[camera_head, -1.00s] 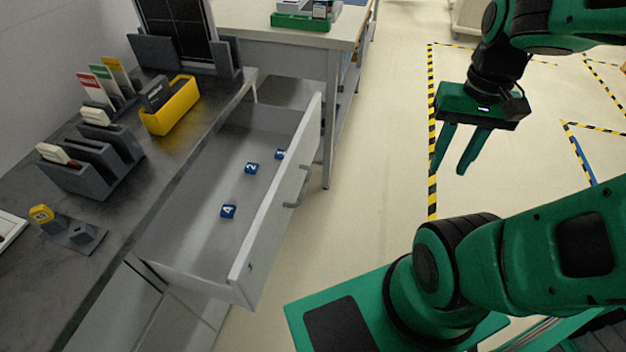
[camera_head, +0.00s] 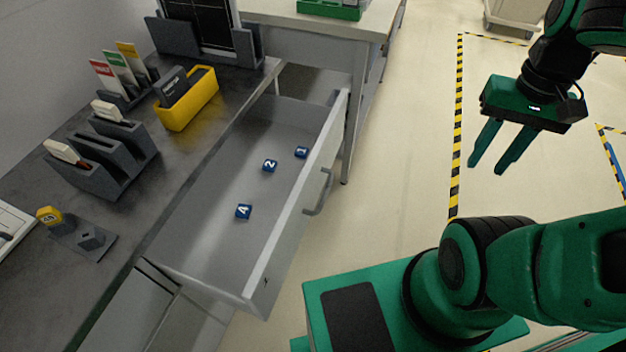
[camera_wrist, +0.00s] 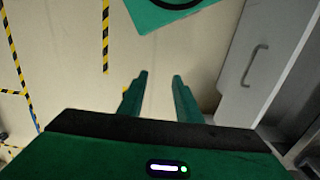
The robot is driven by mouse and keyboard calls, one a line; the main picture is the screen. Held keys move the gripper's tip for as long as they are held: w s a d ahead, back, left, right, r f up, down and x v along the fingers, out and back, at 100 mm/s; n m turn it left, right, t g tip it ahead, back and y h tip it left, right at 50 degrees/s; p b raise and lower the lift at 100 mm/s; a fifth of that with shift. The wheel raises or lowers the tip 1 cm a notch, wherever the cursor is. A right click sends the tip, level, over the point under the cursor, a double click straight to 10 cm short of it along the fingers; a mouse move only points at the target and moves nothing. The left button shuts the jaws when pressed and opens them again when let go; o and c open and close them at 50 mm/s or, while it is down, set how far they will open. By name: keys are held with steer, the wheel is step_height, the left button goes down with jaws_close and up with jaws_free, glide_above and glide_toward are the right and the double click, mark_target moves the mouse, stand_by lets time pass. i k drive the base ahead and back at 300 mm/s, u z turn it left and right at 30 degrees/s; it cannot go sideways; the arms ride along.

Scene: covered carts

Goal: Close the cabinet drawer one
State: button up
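The drawer (camera_head: 262,275) under the dark worktop is pulled out, with a grey metal front and a bar handle (camera_head: 318,192) on its outer face. Several small blue numbered blocks (camera_head: 243,211) lie inside it. In the wrist view the drawer front (camera_wrist: 245,75) and its handle (camera_wrist: 254,64) show at the right. My gripper (camera_head: 494,168) is green and open, with nothing between its fingers. It hangs to the right of the drawer, apart from it, over the floor. It also shows in the wrist view (camera_wrist: 161,78).
The dark worktop (camera_head: 135,190) carries a yellow bin (camera_head: 190,105), grey card holders (camera_head: 90,165) and a small yellow item (camera_head: 48,215). A white table (camera_head: 330,25) with a green tray stands behind. Floor between drawer and gripper is clear, marked with striped tape (camera_head: 457,130).

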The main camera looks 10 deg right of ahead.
mark_target(244, 265)
steer(key=z, duration=0.5)
steer(key=k, duration=1.3)
steer(key=u, duration=0.6)
steer(key=i, duration=1)
